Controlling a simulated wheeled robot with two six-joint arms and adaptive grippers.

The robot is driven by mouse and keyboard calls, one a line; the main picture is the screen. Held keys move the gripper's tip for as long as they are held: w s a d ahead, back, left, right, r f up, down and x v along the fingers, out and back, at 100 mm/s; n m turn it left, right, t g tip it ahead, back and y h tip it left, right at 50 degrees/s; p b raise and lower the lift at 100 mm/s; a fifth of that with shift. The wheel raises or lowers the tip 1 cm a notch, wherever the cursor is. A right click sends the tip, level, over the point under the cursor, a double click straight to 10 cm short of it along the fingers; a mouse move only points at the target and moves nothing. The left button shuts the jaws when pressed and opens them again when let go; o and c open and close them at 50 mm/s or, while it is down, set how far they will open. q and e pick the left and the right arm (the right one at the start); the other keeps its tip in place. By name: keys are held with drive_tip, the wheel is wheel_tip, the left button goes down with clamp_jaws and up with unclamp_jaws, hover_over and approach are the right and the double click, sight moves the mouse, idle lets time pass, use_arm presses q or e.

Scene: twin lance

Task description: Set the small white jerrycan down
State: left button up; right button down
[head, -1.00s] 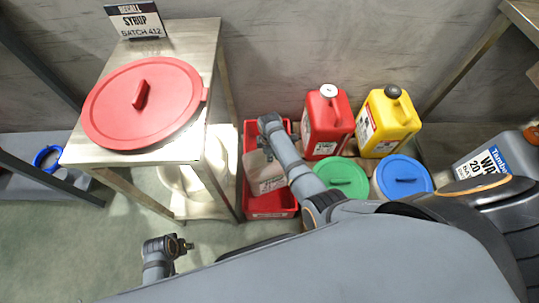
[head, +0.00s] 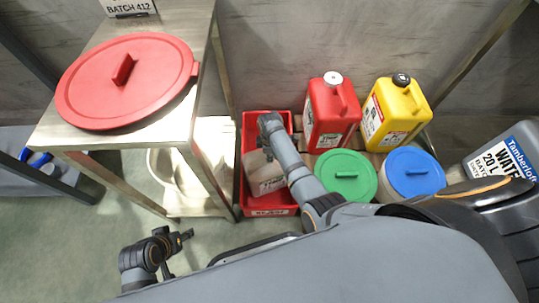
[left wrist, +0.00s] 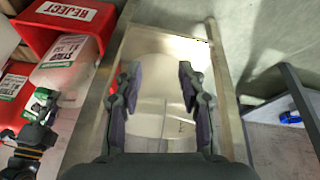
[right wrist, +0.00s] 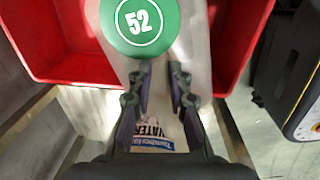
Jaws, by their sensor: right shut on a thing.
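The small white jerrycan (head: 265,178) is inside the red REJECT bin (head: 268,212) in the head view. It also shows in the left wrist view (left wrist: 72,68) and, with a green cap marked 52 (right wrist: 140,22), in the right wrist view. My right gripper (head: 268,152) is shut on the top of the jerrycan, seen from above between the fingers (right wrist: 160,85). Whether the jerrycan touches the bin floor is hidden. My left gripper (head: 188,237) is open and empty, low beside the steel table; its spread fingers show in the left wrist view (left wrist: 158,80).
A steel table (head: 165,18) with a red lid (head: 122,80) stands left of the bin. Red (head: 332,115) and yellow (head: 396,115) jerrycans stand right, behind containers with green (head: 345,175) and blue (head: 412,173) lids.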

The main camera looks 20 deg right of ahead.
drive_tip(key=shift+w+f+b, duration=0.1)
drive_tip(key=shift+f+b, duration=0.75)
drive_tip(key=shift+f, duration=0.1)
drive_tip(key=shift+f+b, duration=0.55)
drive_tip(key=shift+b, duration=0.15)
use_arm(q)
drive_tip(key=w+r+t, duration=0.6)
drive_tip(key=w+t, duration=0.1)
drive_tip(key=w, duration=0.3)
drive_tip(key=shift+w+a, duration=0.15)
drive_tip(key=shift+w, duration=0.25)
use_arm(e)
drive_tip(key=c, duration=1.7)
unclamp_jaws()
drive_tip(key=shift+f, duration=0.15)
drive_tip(key=o, duration=0.4)
drive_tip(key=shift+o, duration=0.2)
